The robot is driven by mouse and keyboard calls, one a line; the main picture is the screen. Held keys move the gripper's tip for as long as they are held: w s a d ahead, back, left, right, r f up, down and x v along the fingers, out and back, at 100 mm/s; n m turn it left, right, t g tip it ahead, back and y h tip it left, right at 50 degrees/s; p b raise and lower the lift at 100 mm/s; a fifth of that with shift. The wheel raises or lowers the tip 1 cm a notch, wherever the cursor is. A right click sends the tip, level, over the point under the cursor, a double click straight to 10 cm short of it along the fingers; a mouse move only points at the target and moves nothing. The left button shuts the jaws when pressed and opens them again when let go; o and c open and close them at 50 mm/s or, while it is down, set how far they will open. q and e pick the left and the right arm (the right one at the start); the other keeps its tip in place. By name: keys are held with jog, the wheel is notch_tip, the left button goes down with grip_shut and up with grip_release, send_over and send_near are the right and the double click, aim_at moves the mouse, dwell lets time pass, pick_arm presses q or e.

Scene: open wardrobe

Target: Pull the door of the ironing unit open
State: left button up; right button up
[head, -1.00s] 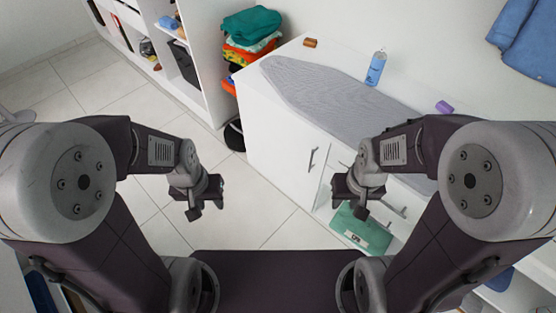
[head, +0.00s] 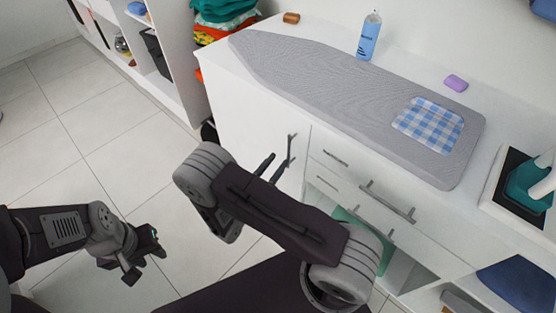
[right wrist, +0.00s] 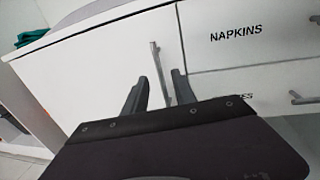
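The ironing unit's white door (head: 250,120) looks shut, flush with the front, left of the drawers. Its metal bar handle (head: 291,148) stands near the door's right edge. My right gripper (head: 274,164) is open at the handle. In the right wrist view, the handle (right wrist: 154,55) runs between the two spread fingers of my right gripper (right wrist: 158,82); I cannot tell whether either finger touches it. The door (right wrist: 90,70) fills the left part of that view. My left gripper (head: 146,260) hangs over the floor at the lower left, empty, with its fingers apart.
Drawers (head: 345,178) with bar handles lie right of the door; one is labelled NAPKINS (right wrist: 236,33). On top are the ironing board (head: 330,80), a checked cloth (head: 430,124), a blue bottle (head: 369,36) and an iron (head: 530,180). The tiled floor (head: 100,130) is clear at left.

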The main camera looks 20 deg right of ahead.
pick_arm(q)
notch_tip(320, 180, down, 2)
jog(key=shift+f+b, duration=0.1)
jog(key=shift+b, duration=0.55)
pick_arm(e)
jog(key=x, duration=0.8)
jog(key=shift+w+f, duration=0.15)
jog(key=shift+w, duration=0.1)
jog(key=shift+d, duration=0.1)
grip_shut()
dwell(0.3)
